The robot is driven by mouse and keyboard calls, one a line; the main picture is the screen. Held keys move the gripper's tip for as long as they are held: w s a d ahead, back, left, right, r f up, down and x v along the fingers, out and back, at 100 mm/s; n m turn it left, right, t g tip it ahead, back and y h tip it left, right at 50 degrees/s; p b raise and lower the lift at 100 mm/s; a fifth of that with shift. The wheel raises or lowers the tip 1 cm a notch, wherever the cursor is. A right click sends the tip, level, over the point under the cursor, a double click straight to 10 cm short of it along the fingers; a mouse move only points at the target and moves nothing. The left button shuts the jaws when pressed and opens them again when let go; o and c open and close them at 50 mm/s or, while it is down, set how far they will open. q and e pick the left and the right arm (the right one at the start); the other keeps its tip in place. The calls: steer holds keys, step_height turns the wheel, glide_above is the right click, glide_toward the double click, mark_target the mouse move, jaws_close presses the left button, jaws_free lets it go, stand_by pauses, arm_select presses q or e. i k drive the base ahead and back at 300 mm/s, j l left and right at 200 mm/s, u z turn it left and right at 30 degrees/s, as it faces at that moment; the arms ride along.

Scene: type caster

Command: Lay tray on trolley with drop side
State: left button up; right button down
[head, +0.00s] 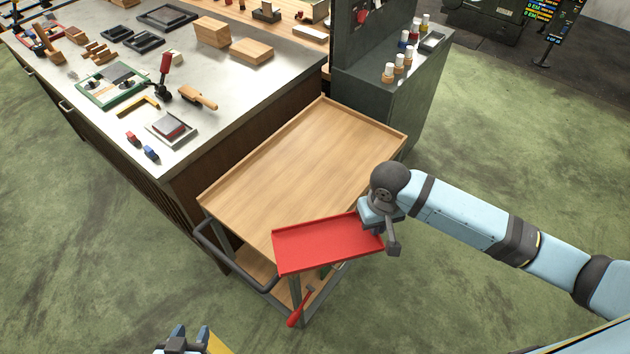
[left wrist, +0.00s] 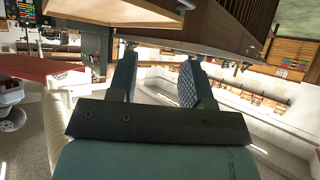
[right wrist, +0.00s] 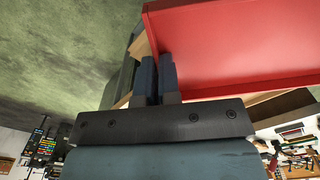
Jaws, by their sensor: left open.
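The trolley (head: 302,160) has a wooden top with a low rim and a lower shelf. It stands against the workbench. The red tray (head: 325,242) is over the trolley's near right corner and sticks out past its edge; I cannot tell whether it touches the top. My right gripper (head: 376,222) is shut on the tray's right end. The right wrist view shows the fingers closed together at the tray's rim (right wrist: 235,40). My left gripper (head: 182,340) is open and empty, low at the bottom of the head view. I cannot make out which trolley side drops.
The workbench (head: 235,92) at the left holds blocks, frames and tools. A grey cabinet (head: 425,85) with small bottles stands behind the trolley. A dark handle (head: 225,255) juts from the trolley's left. A red-handled tool (head: 297,310) shows below the tray. Green floor is open at right.

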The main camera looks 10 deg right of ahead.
mark_target(306, 197)
steer(key=k+z, duration=0.15)
steer(key=z, duration=0.25)
steer(key=k+l+z, duration=0.1)
steer(key=z, duration=0.3)
steer(key=j+z, duration=0.5)
steer(key=j, duration=1.05)
steer(key=i+j, duration=0.15)
steer(key=j, duration=1.95)
steer(key=i, duration=0.05)
